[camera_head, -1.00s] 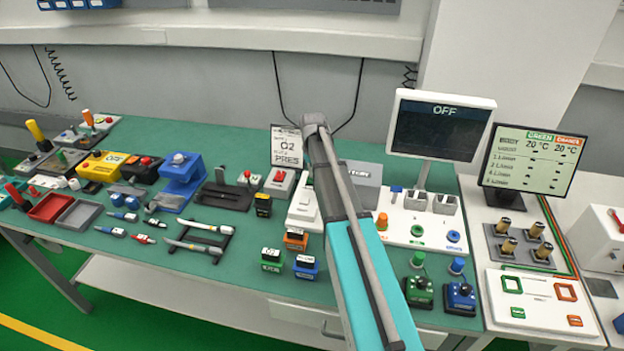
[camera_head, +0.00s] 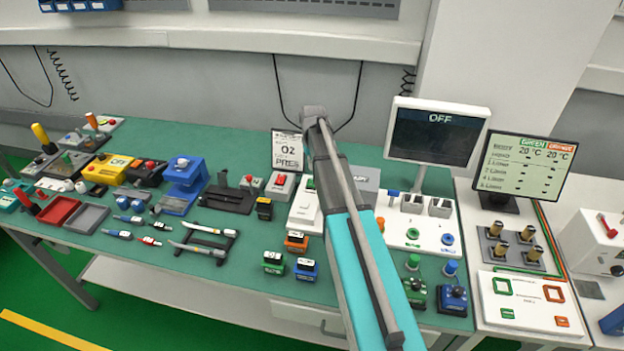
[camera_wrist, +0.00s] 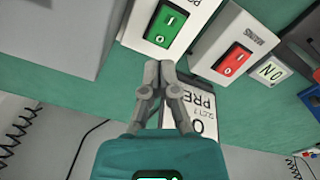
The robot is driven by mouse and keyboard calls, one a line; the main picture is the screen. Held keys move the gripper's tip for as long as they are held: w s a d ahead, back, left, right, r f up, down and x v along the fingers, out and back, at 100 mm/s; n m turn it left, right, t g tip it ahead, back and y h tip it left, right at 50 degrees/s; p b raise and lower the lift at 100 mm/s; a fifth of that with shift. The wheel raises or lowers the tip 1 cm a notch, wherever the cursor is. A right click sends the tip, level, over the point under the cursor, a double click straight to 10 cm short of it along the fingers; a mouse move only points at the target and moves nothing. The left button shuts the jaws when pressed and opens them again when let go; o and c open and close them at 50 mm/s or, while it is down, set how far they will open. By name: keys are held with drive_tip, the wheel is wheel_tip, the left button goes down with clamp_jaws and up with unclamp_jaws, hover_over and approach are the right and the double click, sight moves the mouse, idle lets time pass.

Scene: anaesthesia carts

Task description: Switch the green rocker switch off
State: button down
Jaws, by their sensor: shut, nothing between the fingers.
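The green rocker switch (camera_wrist: 167,29) sits on a white box (camera_wrist: 189,8) at the top of the wrist view, with I and O marks on its face. I cannot tell which side is pressed in. My gripper (camera_wrist: 159,65) is shut and empty, its fingertips just below the switch in the picture. I cannot tell whether they touch the box. In the head view the white box (camera_head: 303,209) stands left of my arm, and a bit of the green switch (camera_head: 310,183) shows beside the arm. My gripper is hidden there.
A box with a red rocker switch (camera_wrist: 233,58) is right of the green one in the wrist view. A grey box (camera_wrist: 66,30) stands at left. A pressure sign (camera_wrist: 203,103) is behind the fingers. The screen (camera_head: 437,132) reads OFF.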

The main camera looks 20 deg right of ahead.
drive_tip(key=shift+r+p, duration=0.65)
drive_tip(key=shift+r, duration=0.25)
drive_tip(key=shift+s+a, duration=0.1)
drive_tip(key=s+a, duration=0.7)
drive_tip(key=s, duration=0.5)
drive_tip(key=s+a, duration=0.8)
drive_tip(key=s, duration=0.4)
drive_tip(key=shift+s+a+n, duration=0.2)
drive_tip(key=shift+a+n, duration=0.1)
drive_tip(key=shift+n, duration=0.1)
